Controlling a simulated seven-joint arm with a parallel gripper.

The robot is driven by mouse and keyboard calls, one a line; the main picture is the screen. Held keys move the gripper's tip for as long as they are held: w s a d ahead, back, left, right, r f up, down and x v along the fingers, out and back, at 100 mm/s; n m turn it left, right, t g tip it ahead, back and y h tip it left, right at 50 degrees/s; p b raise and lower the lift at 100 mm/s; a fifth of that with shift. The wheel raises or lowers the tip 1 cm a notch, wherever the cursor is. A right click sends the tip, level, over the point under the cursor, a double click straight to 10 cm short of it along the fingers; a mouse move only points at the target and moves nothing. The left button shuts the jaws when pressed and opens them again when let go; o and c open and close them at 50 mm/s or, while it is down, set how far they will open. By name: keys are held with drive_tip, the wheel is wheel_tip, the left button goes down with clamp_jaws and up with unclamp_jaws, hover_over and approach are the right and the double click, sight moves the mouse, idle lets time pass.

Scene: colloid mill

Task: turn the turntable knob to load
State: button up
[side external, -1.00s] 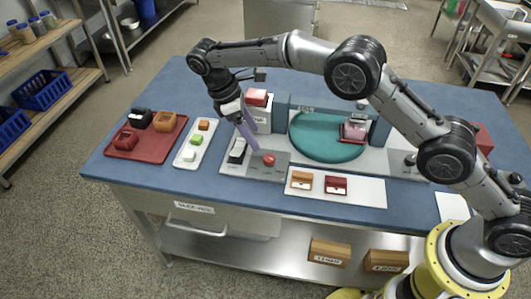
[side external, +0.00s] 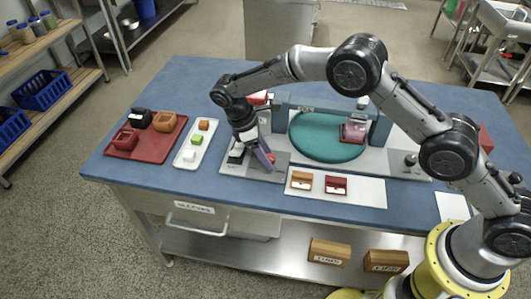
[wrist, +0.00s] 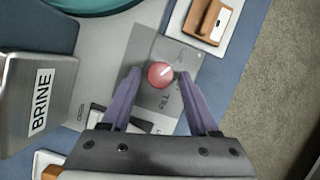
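The turntable knob (wrist: 160,75) is round and red with a white pointer line, on a grey plate (wrist: 158,108) with lettering; "FILL" seems readable beside it. In the wrist view my gripper (wrist: 160,73) is open, its two purple fingers standing apart on either side of the knob with a gap visible at each side. In the side view my gripper (side external: 268,165) points down over the plate and mostly hides the knob. The teal turntable (side external: 318,143) lies to the right behind it, with a pinkish container (side external: 354,130) at its right side.
A silver box labelled BRINE (wrist: 35,100) stands left in the wrist view. A white tray (side external: 360,191) with an orange-brown and a red block lies in front. A red tray (side external: 122,154) and a narrow white tray (side external: 181,158) with small blocks lie left.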

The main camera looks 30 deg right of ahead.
clamp_jaws()
drive_tip(key=shift+m, duration=0.4)
drive_tip(key=m+g, duration=0.1)
drive_tip(key=m, duration=0.1)
drive_tip(key=m+y, duration=0.1)
drive_tip(key=m, duration=0.2)
drive_tip(key=shift+w+d+m+g+y, duration=0.2)
drive_tip(key=shift+m+g+y, duration=0.1)
drive_tip(key=shift+g, duration=0.1)
drive_tip(key=m+y, duration=0.1)
drive_tip(key=m, duration=0.1)
drive_tip(key=m+y, duration=0.1)
drive_tip(key=m, duration=0.2)
drive_tip(key=shift+d+g, duration=0.2)
drive_tip(key=shift+g, duration=0.1)
drive_tip(key=shift+m, duration=0.3)
drive_tip(key=shift+o, duration=1.3)
unclamp_jaws()
drive_tip(key=shift+w+r, duration=0.1)
